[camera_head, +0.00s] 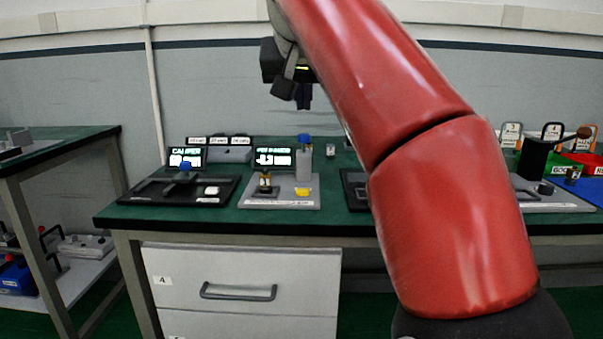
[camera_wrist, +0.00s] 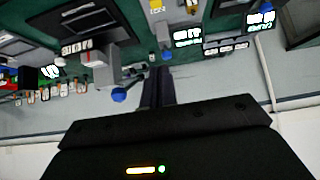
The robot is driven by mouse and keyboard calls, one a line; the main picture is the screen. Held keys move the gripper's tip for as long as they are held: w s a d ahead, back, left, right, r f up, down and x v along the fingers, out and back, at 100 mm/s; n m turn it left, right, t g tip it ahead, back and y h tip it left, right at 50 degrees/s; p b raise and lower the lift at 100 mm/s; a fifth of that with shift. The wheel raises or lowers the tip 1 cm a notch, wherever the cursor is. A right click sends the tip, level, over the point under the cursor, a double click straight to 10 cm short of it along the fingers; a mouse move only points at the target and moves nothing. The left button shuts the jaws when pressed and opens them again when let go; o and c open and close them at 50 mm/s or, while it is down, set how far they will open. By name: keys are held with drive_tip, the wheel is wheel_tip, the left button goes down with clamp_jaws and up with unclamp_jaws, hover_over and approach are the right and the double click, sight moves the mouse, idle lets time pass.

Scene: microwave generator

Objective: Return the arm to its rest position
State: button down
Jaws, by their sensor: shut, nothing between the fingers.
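My red arm (camera_head: 420,190) rises from the lower right and bends up past the top edge, in front of the bench. My gripper (camera_head: 304,97) hangs at the upper middle, in front of the grey wall and well above the bench top. In the wrist view its two dark fingers (camera_wrist: 158,87) are close together with nothing between them. The fingers touch nothing that I can see.
The green bench (camera_head: 125,213) holds two devices with lit screens (camera_head: 272,157), a grey column with a blue knob (camera_head: 304,160), and a lever device (camera_head: 538,158) at right. A drawer unit (camera_head: 240,285) stands below. Another table (camera_head: 60,145) is at left. The air around the gripper looks clear.

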drive_tip(key=s+d+f+g, duration=0.2)
drive_tip(key=s+d+f, duration=0.7)
drive_tip(key=f, duration=0.4)
drive_tip(key=s+d+f, duration=0.2)
drive_tip(key=s+f, duration=0.3)
drive_tip(key=f, duration=0.3)
drive_tip(key=s+d+f+g, duration=0.1)
drive_tip(key=s+d+f, duration=0.1)
drive_tip(key=s+f, duration=0.3)
drive_tip(key=s+d+f, duration=0.2)
drive_tip(key=s+f, duration=0.3)
drive_tip(key=f, duration=0.6)
